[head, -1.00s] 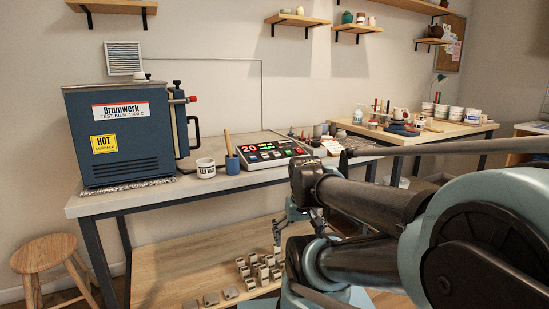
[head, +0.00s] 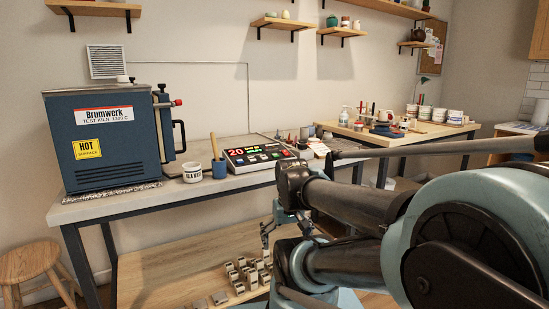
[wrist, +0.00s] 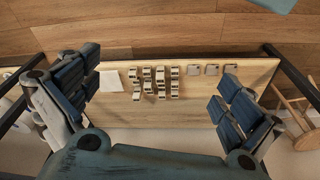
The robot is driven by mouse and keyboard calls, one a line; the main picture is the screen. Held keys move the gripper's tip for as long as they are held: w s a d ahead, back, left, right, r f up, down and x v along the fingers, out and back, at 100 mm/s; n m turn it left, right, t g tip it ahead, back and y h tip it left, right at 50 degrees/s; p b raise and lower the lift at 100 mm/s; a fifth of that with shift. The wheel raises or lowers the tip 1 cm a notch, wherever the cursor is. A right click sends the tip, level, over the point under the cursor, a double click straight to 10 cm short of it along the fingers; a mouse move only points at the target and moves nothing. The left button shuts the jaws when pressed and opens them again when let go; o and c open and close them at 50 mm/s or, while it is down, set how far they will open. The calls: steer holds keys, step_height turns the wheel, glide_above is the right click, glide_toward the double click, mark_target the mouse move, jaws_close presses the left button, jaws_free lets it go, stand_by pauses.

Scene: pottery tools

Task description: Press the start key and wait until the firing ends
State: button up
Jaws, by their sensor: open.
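The kiln controller (head: 258,155) sits on the grey bench, with a red "20" display and several keys on its sloped face; I cannot make out which key is start. The blue Brumwerk test kiln (head: 103,135) stands at the bench's left end, with a yellow "HOT" label. My gripper (head: 268,240) hangs in front of the bench, below and apart from the controller. In the wrist view my gripper (wrist: 160,105) is open and empty, its two fingers wide apart, pointing down over the lower shelf. No key shows in the wrist view.
The lower shelf (head: 160,280) holds several small pale blocks (head: 240,270). A wooden stool (head: 32,265) is at left. A second table (head: 372,136) holds glaze pots.

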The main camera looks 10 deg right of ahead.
jaws_close()
stand_by(1.4)
